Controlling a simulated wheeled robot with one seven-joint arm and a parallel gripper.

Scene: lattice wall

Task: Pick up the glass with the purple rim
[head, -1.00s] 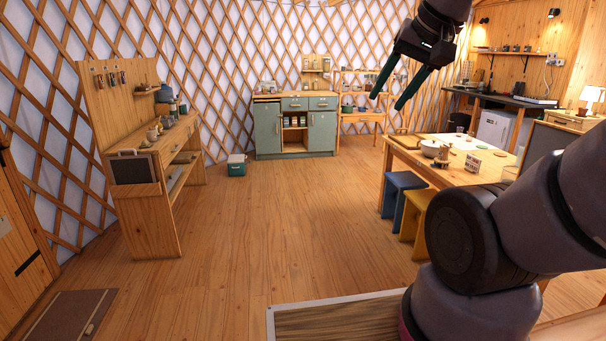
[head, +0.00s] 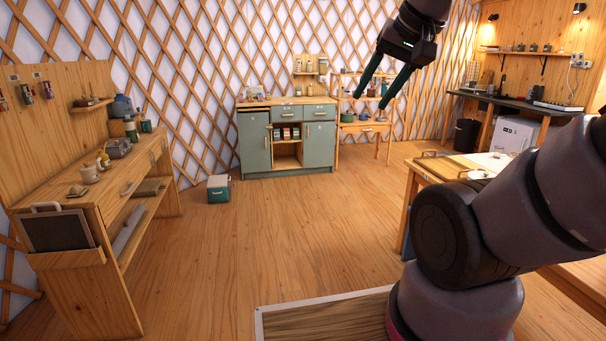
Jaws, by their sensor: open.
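I cannot make out a glass with a purple rim in the head view. Small items stand on the green cabinet (head: 288,150) at the back wall, but they are too small to tell apart. My gripper (head: 370,103) is open and empty, raised at the upper right, with its two dark green fingers pointing down and left. It appears in front of the wooden shelf stand (head: 377,127) and touches nothing.
A wooden workbench (head: 150,166) with pots and tools stands along the left. A green box (head: 219,190) sits on the floor by the cabinet. A table (head: 420,180) is at the right, partly behind my arm. The middle floor (head: 280,230) is clear.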

